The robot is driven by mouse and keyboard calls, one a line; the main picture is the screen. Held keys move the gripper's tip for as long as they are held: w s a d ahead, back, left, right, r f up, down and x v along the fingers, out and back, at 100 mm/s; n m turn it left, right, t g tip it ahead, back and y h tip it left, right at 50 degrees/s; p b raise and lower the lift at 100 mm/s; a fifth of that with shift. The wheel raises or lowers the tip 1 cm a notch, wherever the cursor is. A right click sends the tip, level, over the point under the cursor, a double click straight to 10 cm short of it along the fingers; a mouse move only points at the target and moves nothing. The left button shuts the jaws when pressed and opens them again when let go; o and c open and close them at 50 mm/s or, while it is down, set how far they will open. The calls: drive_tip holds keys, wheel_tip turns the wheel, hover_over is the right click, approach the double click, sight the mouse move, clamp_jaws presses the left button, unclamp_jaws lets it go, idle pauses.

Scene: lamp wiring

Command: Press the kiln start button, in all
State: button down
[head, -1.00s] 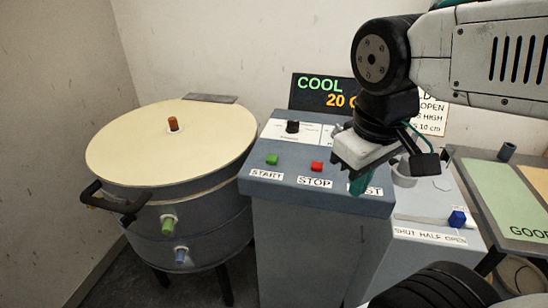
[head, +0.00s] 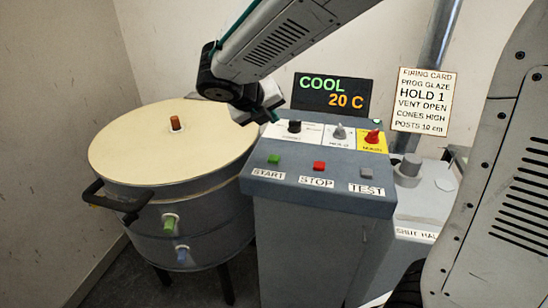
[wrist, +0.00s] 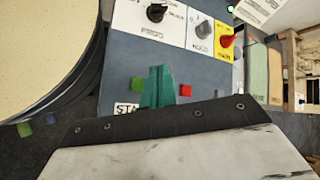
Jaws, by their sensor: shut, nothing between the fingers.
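The kiln control box (head: 320,225) stands in the middle of the head view. Its green START button (head: 273,159) sits at the left of the front row, with the red STOP button (head: 319,166) to its right. My gripper (head: 268,112) is shut and empty, over the panel's back left corner in the head view. In the wrist view, the teal fingertips (wrist: 158,88) appear between the green button (wrist: 137,84) and the red button (wrist: 185,90). I cannot tell their height above the panel. The START label is partly hidden there by the gripper.
The round kiln (head: 190,145) with a cream lid stands left of the box. A black knob (head: 294,127), a grey knob (head: 339,132) and a red knob (head: 373,137) line the panel's back. The display (head: 332,95) reads COOL 20 C. A firing card (head: 423,100) hangs behind.

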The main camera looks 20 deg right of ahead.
sight(272, 160)
drive_tip(key=shift+f, duration=0.1)
drive_tip(key=shift+f, duration=4.35)
drive_tip(key=shift+f, duration=0.4)
drive_tip(key=shift+f, duration=0.5)
drive_tip(key=shift+d+r, duration=0.1)
drive_tip(key=shift+r, duration=0.85)
drive_tip(key=shift+r, duration=0.1)
